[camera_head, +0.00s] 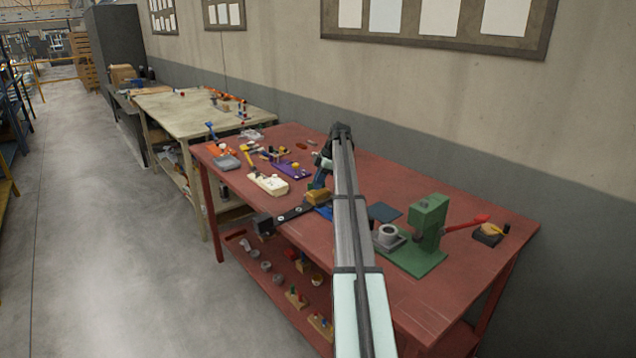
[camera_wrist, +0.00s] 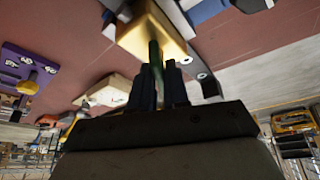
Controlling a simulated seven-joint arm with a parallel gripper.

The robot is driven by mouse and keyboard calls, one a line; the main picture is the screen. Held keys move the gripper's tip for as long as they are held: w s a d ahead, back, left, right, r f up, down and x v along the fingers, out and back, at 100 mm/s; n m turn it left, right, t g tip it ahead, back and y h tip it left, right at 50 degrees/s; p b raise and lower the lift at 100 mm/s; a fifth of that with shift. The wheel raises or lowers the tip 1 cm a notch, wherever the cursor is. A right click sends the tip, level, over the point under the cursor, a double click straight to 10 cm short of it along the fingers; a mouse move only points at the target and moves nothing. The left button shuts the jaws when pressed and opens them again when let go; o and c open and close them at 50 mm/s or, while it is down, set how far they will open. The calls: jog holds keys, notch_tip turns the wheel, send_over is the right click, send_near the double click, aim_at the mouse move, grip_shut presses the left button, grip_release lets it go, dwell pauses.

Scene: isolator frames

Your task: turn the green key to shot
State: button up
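The green key (camera_wrist: 154,55) stands out of a yellow block (camera_wrist: 150,28) in the wrist view. My gripper (camera_wrist: 160,72) is at the key, its two dark fingers close together on either side of the key's near end. It looks shut on the key. In the head view the yellow block (camera_head: 318,196) sits near the front edge of the red table, with my gripper (camera_head: 319,184) just above it. The key is too small to make out there, and the position it is turned to cannot be read. Any marking for shot is not legible.
A dark bar with pale round spots (camera_head: 290,214) lies beside the block at the table's front edge. A purple fixture (camera_head: 291,170) and a cream box (camera_head: 267,184) stand left of it. A green press (camera_head: 425,230) with a red lever stands right of my arm.

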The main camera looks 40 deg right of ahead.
grip_shut()
jog(key=shift+s+m, duration=0.1)
jog(key=shift+m, duration=0.2)
jog(key=shift+s+a+m+t+h, duration=0.1)
jog(key=shift+m+t+h, duration=0.35)
jog(key=shift+m, duration=0.45)
jog(key=m+t+h, duration=0.1)
jog(key=m, duration=0.2)
jog(key=shift+s+a+m, duration=0.1)
jog(key=shift+a+m, duration=0.05)
jog(key=shift+m, duration=0.15)
jog(key=m+t+h, duration=0.1)
jog(key=m, duration=0.2)
jog(key=shift+h, duration=0.25)
jog(key=shift+a+m+h, duration=0.1)
jog(key=shift+m+h, duration=0.6)
jog(key=shift+m, duration=0.9)
